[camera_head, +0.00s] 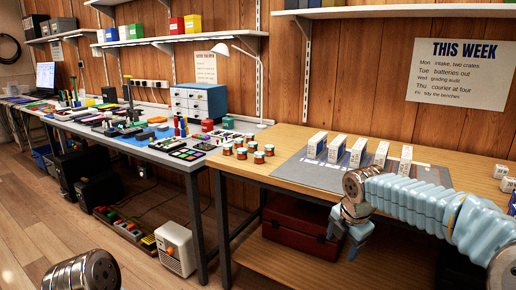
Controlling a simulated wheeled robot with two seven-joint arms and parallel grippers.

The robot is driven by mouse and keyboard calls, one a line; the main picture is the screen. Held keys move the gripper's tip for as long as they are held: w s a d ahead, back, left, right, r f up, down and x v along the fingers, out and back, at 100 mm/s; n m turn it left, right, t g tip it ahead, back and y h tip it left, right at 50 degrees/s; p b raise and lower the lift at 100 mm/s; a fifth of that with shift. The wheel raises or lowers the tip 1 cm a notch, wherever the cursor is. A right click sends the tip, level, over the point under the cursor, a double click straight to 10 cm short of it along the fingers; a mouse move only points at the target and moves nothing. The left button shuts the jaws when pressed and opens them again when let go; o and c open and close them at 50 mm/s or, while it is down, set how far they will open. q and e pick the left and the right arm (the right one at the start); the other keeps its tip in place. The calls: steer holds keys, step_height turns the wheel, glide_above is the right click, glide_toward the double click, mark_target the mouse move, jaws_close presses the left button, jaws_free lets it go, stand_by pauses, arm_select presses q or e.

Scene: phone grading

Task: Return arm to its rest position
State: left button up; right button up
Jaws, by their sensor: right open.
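My right arm comes in from the right in a pale blue ribbed sleeve. Its gripper (346,244) points down in front of the wooden workbench (290,140). The jaws are open and nothing shows between them. Part of my left arm (82,272), a ribbed metal piece, shows at the bottom left, and its gripper is out of view.
A grey mat (310,176) on the wooden bench bears several white boxes (317,146) in a row. Several small jars (258,157) stand left of it. A red toolbox (300,226) lies on the lower shelf. A cluttered grey bench (190,164) runs left. Floor is clear at front left.

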steer(key=s+a+f+m+g+y, duration=0.1)
steer(key=s+a+f+m, duration=0.15)
steer(key=f, duration=0.55)
steer(key=s+a+f+m+y, duration=0.1)
steer(key=s+a+f+m, duration=0.2)
steer(key=f, duration=0.5)
steer(key=s+a+f+m+g+y, duration=0.1)
steer(key=a+f+m, duration=0.3)
steer(key=f, duration=0.5)
steer(key=s+a+f+m+y, duration=0.1)
steer(key=s+f+m, duration=1.3)
steer(key=s, duration=0.4)
steer(key=shift+a+m, duration=0.35)
steer(key=shift+m, duration=0.2)
